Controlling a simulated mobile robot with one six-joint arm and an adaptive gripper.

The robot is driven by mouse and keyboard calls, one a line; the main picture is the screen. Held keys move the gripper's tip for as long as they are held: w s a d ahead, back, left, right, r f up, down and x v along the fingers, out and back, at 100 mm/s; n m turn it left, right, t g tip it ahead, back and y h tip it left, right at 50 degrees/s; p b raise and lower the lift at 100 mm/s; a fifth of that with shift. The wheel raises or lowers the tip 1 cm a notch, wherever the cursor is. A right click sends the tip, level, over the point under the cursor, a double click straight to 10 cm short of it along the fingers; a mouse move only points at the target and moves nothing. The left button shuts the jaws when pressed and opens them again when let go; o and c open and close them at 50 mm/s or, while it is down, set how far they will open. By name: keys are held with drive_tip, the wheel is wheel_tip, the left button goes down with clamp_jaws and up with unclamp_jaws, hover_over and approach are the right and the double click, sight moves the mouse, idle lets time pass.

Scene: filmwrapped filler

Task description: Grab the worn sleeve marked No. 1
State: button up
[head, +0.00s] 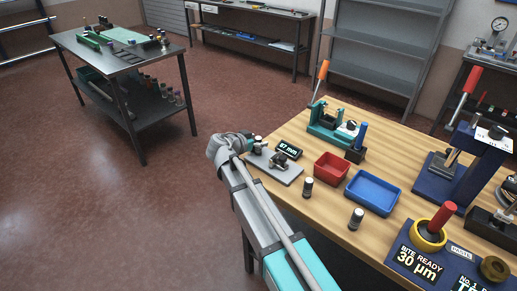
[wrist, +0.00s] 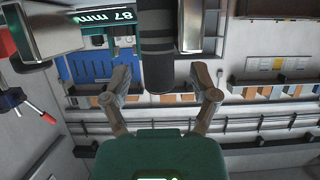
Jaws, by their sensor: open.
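My gripper (wrist: 160,78) is open in the wrist view, one finger on each side of a dark cylinder (wrist: 157,45) with a lighter grey band. I cannot tell whether the fingers touch it. No number is readable on it, so I cannot tell if it is the No. 1 sleeve. In the head view my arm reaches to the left edge of the wooden bench (head: 325,212), by a grey plate (head: 286,174) with a small clamp. My fingertips are hidden there. Two dark cylinders with pale tops stand apart, one near the red tray (head: 307,188), one nearer (head: 356,218).
A display reading 87 mm (head: 289,149) stands behind the plate. Beyond are a green fixture (head: 325,128), a blue tray (head: 373,192) and a blue press (head: 465,165). A blue board (head: 405,257) at lower right has a partly cut-off No. 1 label. Open floor lies left.

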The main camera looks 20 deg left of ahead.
drive_tip(key=shift+w+d, duration=0.1)
drive_tip(key=shift+w, duration=0.05)
idle(0.4)
clamp_jaws()
